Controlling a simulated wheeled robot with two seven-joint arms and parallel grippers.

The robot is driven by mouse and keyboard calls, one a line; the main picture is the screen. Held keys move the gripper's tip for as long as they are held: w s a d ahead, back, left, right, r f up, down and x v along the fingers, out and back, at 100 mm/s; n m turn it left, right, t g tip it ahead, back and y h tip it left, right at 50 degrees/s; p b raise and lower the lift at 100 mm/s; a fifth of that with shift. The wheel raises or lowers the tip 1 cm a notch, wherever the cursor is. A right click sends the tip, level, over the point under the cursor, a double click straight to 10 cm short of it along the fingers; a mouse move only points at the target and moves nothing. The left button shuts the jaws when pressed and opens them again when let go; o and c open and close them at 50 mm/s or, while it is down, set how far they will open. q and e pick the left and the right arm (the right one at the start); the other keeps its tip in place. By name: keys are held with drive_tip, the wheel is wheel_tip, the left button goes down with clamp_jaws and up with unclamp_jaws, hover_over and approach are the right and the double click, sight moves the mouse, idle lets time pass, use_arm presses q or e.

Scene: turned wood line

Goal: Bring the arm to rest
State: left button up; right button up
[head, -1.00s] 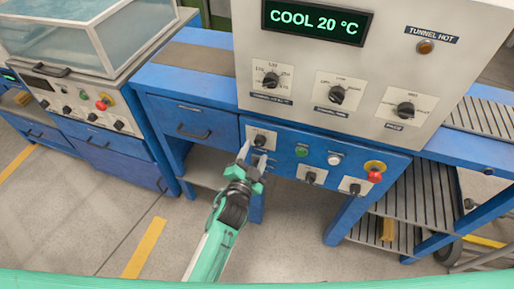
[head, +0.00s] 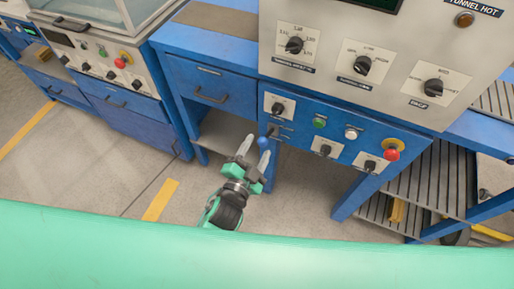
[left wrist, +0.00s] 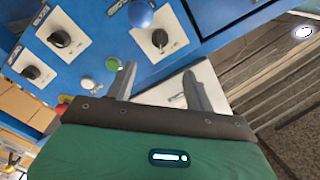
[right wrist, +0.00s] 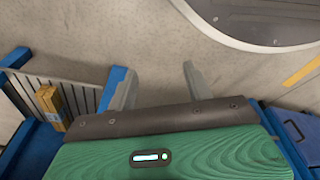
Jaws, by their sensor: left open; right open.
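My left gripper (head: 254,155) is open and empty in the head view. It is in front of the blue control panel (head: 300,135), below its left end, with its fingers pointing up towards it. A blue ball knob (head: 263,142) shows by the fingertips; it also shows in the left wrist view (left wrist: 140,14), beyond the fingers and apart from them. My right gripper (right wrist: 158,85) shows only in the right wrist view. It is open, with nothing between its fingers, and the grey floor shows beyond it. The right arm is not clearly seen in the head view.
The panel carries several black knobs, a green button (head: 320,122), a white button (head: 351,133) and a red stop button (head: 391,155). A blue drawer unit (head: 210,88) stands left of it. A slatted lower shelf (head: 430,185) is at right. The floor (head: 110,180) at left is clear.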

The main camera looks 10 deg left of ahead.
drive_tip(key=shift+s+f, duration=0.1)
drive_tip(key=shift+s, duration=0.05)
